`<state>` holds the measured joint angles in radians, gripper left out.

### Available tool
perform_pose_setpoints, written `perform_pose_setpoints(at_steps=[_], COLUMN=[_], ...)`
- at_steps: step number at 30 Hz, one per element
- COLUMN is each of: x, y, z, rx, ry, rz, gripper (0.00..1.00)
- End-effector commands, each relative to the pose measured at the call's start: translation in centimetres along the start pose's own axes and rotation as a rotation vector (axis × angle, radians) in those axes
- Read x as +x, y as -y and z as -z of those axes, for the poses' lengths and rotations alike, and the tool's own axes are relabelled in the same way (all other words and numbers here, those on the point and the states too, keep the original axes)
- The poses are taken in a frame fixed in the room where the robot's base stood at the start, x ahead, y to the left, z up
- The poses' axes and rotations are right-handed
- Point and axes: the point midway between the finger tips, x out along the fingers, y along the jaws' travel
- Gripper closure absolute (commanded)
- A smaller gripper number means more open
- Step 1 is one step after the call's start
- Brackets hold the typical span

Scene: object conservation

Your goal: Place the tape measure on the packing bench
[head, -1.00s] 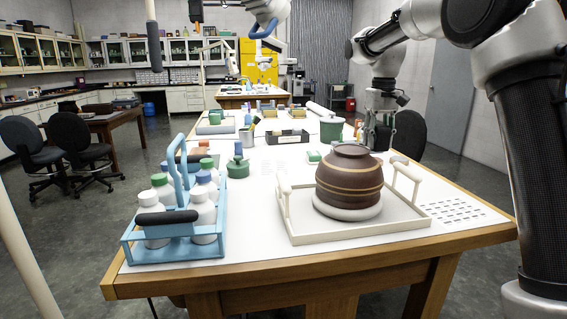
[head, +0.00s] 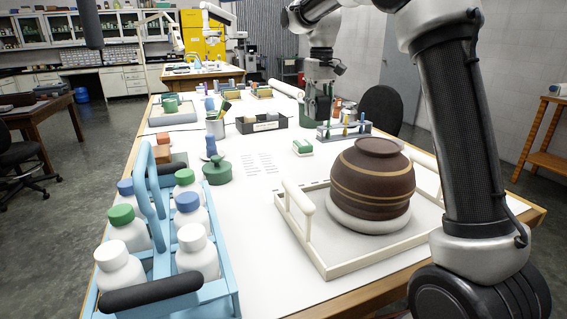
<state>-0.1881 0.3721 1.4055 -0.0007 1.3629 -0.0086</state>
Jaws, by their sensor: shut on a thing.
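My arm reaches over the far right part of a long, white-topped wooden bench (head: 262,200). My gripper (head: 317,112) points down in front of or beside a dark green container, and its fingertips are small and partly lost against it. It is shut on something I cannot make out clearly. No tape measure can be clearly picked out on the bench. I cannot tell from the view which bench is the packing bench.
A blue carrier (head: 226,290) with white bottles stands near left. A brown pot (head: 372,182) sits in a cream tray (head: 318,262) near right. A tube rack (head: 358,133) and green-and-white block (head: 303,147) lie beyond. The middle is mostly clear. An orange-brown table (head: 532,168) stands far right.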

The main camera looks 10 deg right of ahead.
Motion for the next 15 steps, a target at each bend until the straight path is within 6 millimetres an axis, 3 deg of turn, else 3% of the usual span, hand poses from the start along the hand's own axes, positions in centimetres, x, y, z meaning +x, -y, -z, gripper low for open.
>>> perform_pose_setpoints(at_steps=[15], x=[6.4], y=[0.0], z=[-0.1], rx=[0.000], ry=[0.003], rz=[0.000], gripper=[0.95])
